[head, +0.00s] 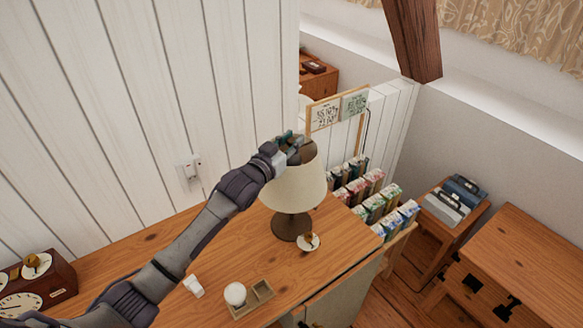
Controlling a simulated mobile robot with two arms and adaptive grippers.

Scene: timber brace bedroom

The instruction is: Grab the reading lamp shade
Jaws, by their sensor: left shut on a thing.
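The reading lamp has a cream, cone-shaped shade (293,190) and a dark brown base (290,226). It stands upright on the wooden table (220,252) against the white panelled wall. My left arm reaches in from the lower left, and my left gripper (293,146) is at the shade's top rim, shut on the shade. The fingertips are small and partly hidden at the shade's dark top opening. My right gripper is not in view.
A small dish (309,243) sits beside the lamp base. A wooden tray (252,298) with a round white item, a white object (194,286) and a clock (35,287) are on the table. A rack of boxes (375,195) stands behind right.

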